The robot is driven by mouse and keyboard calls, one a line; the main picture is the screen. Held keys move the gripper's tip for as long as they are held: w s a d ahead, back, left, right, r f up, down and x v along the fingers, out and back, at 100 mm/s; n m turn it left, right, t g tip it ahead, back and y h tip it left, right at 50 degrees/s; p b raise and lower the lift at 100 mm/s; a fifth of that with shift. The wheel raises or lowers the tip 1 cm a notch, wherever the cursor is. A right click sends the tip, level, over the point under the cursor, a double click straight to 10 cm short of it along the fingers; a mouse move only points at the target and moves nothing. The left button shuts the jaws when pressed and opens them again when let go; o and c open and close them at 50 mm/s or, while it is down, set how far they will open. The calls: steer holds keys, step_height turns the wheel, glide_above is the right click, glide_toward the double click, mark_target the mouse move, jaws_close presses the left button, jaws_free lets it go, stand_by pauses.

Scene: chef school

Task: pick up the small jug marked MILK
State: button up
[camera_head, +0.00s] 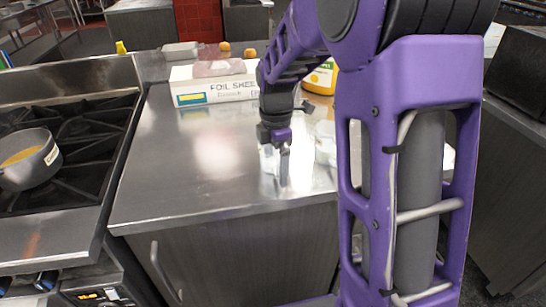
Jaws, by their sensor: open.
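My gripper (281,172) hangs from my purple arm, fingers pointing down, low over the right part of the steel counter (165,170). It is open. A small whitish object (268,160) shows beside and behind the fingers; it may be the milk jug. No MILK marking can be read, and I cannot tell whether the fingers touch it or stand around it. Another pale object (325,150) stands just right of the gripper, partly hidden by my arm.
A foil sheet box (215,88) lies at the back of the counter, with a yellow-labelled container (322,77) to its right. A stove with a grey saucepan (42,160) is at the left. The counter's front left is clear.

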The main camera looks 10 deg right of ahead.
steer(key=shift+f, duration=0.7)
jaws_close()
